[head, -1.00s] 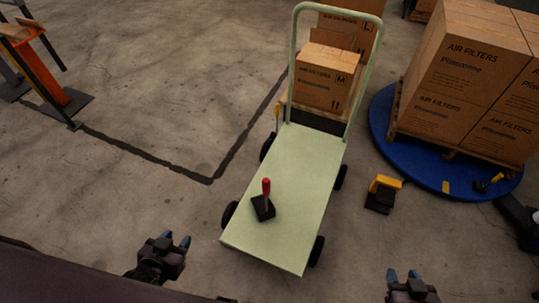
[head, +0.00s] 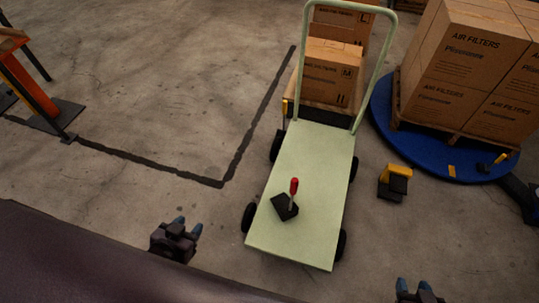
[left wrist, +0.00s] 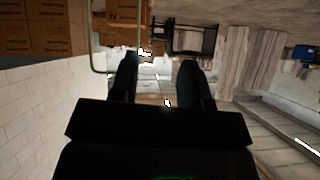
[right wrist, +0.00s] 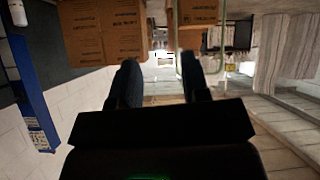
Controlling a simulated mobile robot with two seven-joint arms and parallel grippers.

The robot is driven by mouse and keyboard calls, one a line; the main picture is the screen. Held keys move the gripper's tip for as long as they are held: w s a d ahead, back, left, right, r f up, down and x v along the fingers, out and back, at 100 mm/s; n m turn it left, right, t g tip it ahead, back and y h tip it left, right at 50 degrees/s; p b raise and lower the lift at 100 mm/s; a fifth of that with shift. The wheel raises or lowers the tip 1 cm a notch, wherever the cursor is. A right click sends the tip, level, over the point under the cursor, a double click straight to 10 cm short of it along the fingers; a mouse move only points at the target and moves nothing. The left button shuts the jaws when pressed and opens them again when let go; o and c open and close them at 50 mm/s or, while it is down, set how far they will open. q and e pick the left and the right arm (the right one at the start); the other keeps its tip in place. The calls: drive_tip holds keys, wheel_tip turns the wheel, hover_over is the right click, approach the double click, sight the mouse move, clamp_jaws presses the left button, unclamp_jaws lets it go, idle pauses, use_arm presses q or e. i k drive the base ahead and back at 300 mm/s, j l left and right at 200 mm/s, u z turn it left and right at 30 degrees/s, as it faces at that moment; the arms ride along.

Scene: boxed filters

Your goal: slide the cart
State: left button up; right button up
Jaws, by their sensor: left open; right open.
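The cart (head: 307,170) is a pale green platform trolley with dark wheels and a tall tube handle (head: 385,75) at its far end. A black block with a red-handled stick (head: 286,206) sits on its near half. My left gripper (head: 188,225) is open and empty, left of the cart's near end and apart from it. My right gripper (head: 413,286) is open and empty, to the right of the cart's near corner at the bottom edge. Both wrist views show spread fingers with nothing between them. The handle tube also shows in the left wrist view (left wrist: 92,45).
Boxes (head: 333,72) on a pallet stand just beyond the cart's handle. Stacked air filter boxes (head: 458,65) stand on a blue round base (head: 380,112) at right. A yellow and black device (head: 394,181) lies right of the cart. An orange post stand (head: 35,90) is at left.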

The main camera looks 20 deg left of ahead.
sight(321, 157)
drive_tip(key=k+j, duration=0.1)
drive_tip(key=j, duration=0.6)
drive_tip(key=j+z, duration=0.1)
drive_tip(key=j, duration=0.55)
drive_tip(key=i+j, duration=0.1)
drive_tip(key=j, duration=0.2)
drive_tip(key=i+j, duration=0.1)
drive_tip(key=j, duration=0.2)
drive_tip(key=i+j, duration=0.15)
drive_tip(key=j, duration=0.2)
drive_tip(key=i+j, duration=0.25)
drive_tip(key=j, duration=0.15)
drive_tip(key=i+j+z, duration=0.1)
drive_tip(key=i+j, duration=0.15)
drive_tip(key=j, duration=0.15)
drive_tip(key=i+j, duration=0.25)
drive_tip(key=i, duration=0.25)
drive_tip(key=i+j, duration=0.25)
drive_tip(key=i, duration=0.3)
